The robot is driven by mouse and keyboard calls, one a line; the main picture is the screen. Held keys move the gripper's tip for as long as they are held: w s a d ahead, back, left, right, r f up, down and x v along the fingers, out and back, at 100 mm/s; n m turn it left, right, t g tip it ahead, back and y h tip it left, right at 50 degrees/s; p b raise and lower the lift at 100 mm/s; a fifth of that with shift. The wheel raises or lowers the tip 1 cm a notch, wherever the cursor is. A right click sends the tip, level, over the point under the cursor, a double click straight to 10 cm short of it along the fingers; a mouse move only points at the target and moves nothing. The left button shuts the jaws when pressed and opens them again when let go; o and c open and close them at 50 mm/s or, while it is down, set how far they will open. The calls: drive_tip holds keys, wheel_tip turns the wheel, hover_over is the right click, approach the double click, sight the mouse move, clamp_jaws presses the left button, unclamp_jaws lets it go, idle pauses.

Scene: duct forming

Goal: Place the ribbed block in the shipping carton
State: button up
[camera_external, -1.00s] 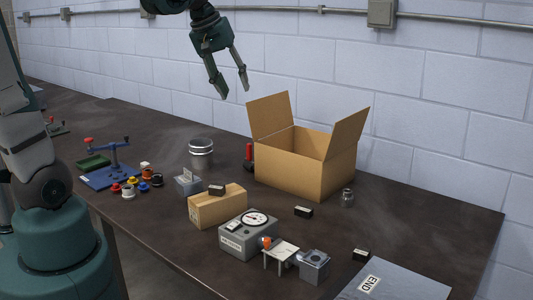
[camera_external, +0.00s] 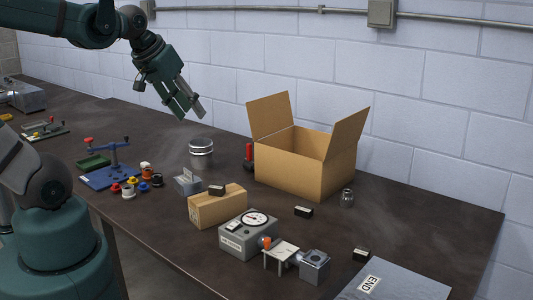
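The shipping carton (camera_external: 303,172) is the large brown box at the back right, with its top open and flaps raised. I cannot tell for sure which thing is the ribbed block. A grey block with an upright part on top (camera_external: 187,183) stands left of the small closed carton. Another grey block with a dark round opening (camera_external: 314,265) stands near the front edge. Small dark blocks with pale labels lie on the table (camera_external: 303,211), at the right (camera_external: 361,254) and on the small carton (camera_external: 217,189). My gripper (camera_external: 191,112) is empty above the table, left of the shipping carton, its fingers apart.
A small closed carton (camera_external: 215,208), a grey dial gauge box (camera_external: 248,236) and a small white stand (camera_external: 281,257) fill the front middle. A metal can (camera_external: 201,152), red-handled tool (camera_external: 249,157) and metal bottle (camera_external: 347,198) stand around. A grey END plate (camera_external: 395,283) lies front right.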

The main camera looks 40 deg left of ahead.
drive_tip(key=shift+s+a+f+m+t, duration=0.1)
drive_tip(key=shift+s+f+m, duration=0.15)
drive_tip(key=shift+s, duration=0.25)
drive_tip(key=shift+s+d+f+m+t, duration=0.1)
drive_tip(key=shift+s+f+m, duration=0.05)
drive_tip(key=shift+s+f, duration=0.3)
drive_tip(key=shift+s+a+f+m+t, duration=0.1)
drive_tip(key=shift+s+f+m, duration=0.1)
drive_tip(key=shift+s, duration=0.35)
drive_tip(key=shift+f, duration=0.15)
